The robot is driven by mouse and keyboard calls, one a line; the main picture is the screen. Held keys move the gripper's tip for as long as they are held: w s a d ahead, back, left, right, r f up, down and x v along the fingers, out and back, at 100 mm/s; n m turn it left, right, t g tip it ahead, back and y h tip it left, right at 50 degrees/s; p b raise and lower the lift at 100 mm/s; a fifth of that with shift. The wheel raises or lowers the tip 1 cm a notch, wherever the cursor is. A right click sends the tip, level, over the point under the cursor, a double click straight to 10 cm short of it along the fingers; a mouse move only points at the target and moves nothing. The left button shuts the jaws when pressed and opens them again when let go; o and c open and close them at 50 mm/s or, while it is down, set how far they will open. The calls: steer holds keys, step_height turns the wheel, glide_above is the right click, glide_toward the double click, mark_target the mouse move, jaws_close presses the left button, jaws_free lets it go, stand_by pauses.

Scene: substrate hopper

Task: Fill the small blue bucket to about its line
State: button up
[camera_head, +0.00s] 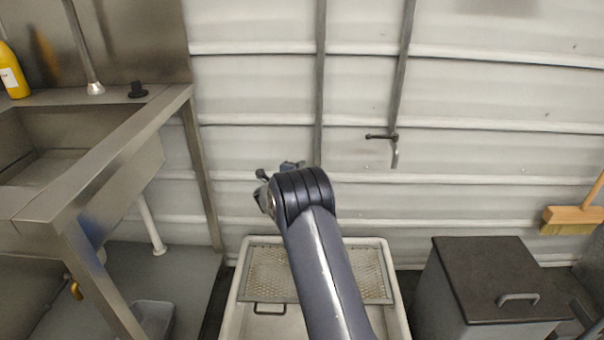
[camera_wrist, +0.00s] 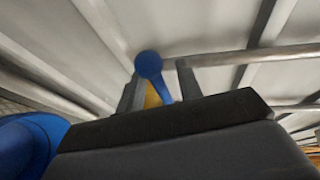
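My gripper (camera_wrist: 160,92) has its two dark fingers apart in the wrist view. A blue lever with a round knob (camera_wrist: 149,65) shows in the space between them, with a yellow piece (camera_wrist: 152,97) beside it; I cannot tell whether the fingers touch either. A large rounded blue thing (camera_wrist: 32,145) is at the lower left, cut off by the edge; I cannot tell whether it is the bucket. In the head view my arm hides most of the gripper. No blue bucket or fill line can be made out there.
A shallow pale tray (camera_head: 245,290) with a perforated plate (camera_head: 270,270) lies below my arm. A dark-lidded bin (camera_head: 495,275) stands at right, a steel sink (camera_head: 60,165) at left. A broom (camera_head: 575,215) leans far right. A hooked bracket (camera_head: 392,148) is on the ribbed wall.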

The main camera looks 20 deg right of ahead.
steer(key=shift+w+d+f, duration=0.1)
steer(key=shift+w+d, duration=0.35)
steer(key=shift+c, duration=0.2)
jaws_close()
